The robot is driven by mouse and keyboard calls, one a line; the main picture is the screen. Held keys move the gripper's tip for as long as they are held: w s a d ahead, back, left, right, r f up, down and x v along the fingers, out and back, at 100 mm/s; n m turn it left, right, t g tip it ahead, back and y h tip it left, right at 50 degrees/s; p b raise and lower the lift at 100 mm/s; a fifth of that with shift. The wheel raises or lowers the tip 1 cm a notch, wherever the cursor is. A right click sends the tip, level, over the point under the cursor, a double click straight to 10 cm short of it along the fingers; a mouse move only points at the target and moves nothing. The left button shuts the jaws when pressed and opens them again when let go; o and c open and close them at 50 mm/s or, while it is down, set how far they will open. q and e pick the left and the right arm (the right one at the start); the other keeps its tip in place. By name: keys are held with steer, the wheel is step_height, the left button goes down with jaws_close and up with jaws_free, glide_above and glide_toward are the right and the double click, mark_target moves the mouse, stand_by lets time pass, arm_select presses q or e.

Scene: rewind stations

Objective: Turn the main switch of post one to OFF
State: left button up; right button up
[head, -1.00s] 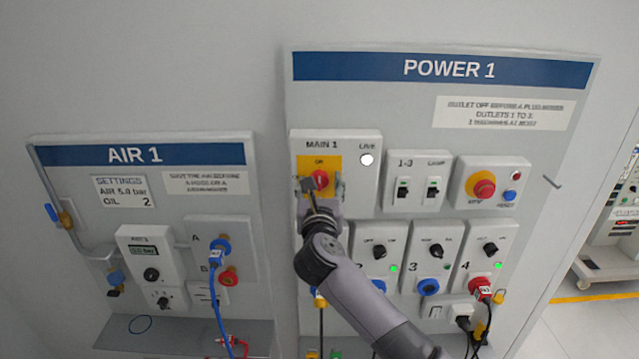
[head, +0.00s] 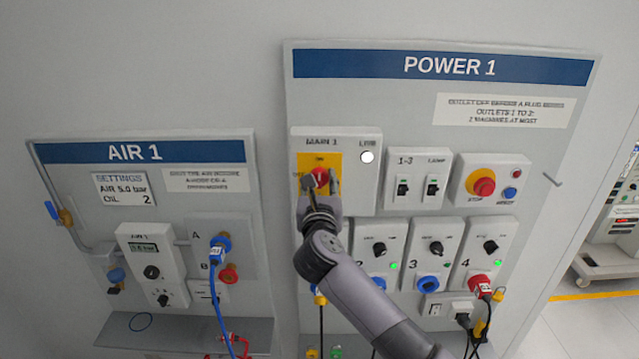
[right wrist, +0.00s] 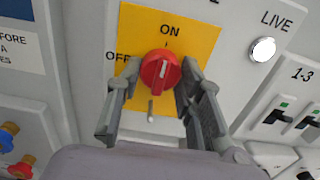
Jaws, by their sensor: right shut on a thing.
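The main switch is a red rotary knob (head: 320,176) on a yellow plate (head: 305,160) in the MAIN 1 box (head: 361,190) of the POWER 1 panel. My right gripper (head: 321,183) is shut on the knob, one finger on each side. In the right wrist view the red knob (right wrist: 161,70) sits between the fingertips of my right gripper (right wrist: 159,74). ON is printed above the knob and OFF to its left. The knob's white mark looks near upright, toward ON. The LIVE lamp (head: 367,157) is white. My left gripper is out of view.
Breakers 1-3 and LAMP (head: 418,180) and a red STOP button (head: 480,183) are right of the box. Outlets with knobs and plugs (head: 435,255) lie below, partly behind my right arm. The AIR 1 panel (head: 150,175) with hoses stands at the left.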

steer(key=shift+f+n, duration=0.1)
steer(key=shift+n, duration=0.2)
steer(key=n, duration=0.3)
steer(key=shift+n, duration=0.3)
steer(key=n, duration=0.4)
steer(key=shift+n, duration=0.3)
steer(key=n, duration=0.4)
steer(key=shift+n, duration=2.5)
steer(key=o, duration=1.2)
steer(key=shift+c, duration=0.2)
